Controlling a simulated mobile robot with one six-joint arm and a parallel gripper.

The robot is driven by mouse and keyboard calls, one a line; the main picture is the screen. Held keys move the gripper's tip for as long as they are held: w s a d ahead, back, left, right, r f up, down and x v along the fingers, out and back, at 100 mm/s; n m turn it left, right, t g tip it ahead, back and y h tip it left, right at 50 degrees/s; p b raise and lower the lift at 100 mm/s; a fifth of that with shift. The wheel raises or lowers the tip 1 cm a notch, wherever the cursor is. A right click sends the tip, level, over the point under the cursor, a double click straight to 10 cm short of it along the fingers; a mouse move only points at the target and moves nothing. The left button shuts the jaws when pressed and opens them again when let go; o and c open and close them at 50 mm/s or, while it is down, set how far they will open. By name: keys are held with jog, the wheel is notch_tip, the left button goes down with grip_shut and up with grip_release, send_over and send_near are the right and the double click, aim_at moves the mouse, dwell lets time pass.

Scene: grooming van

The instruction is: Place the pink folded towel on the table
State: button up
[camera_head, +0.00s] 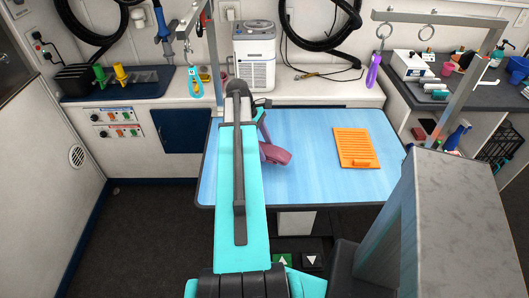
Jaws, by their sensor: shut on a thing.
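The pink folded towel (275,154) is a small mauve-pink shape over the middle of the blue table (310,187). My teal arm reaches forward over the table and hides part of it. My gripper (265,141) is at the towel, shut on it, with the fingers mostly hidden behind the arm. I cannot tell whether the towel touches the table top or hangs just above it.
An orange ridged mat (357,147) lies on the table's right part. Blue table top is bare around it and along the front edge. A metal post frame (470,82) rises at the right. A white machine (254,55) stands on the back counter.

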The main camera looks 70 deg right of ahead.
jog(key=shift+f+p, duration=0.3)
jog(key=shift+f, duration=1.55)
jog(key=shift+f, duration=0.1)
jog(key=o, duration=1.2)
jog(key=shift+c, duration=0.2)
jog(key=shift+b+v, duration=1.1)
jog(key=shift+v, duration=5.05)
jog(key=shift+d+f, duration=0.1)
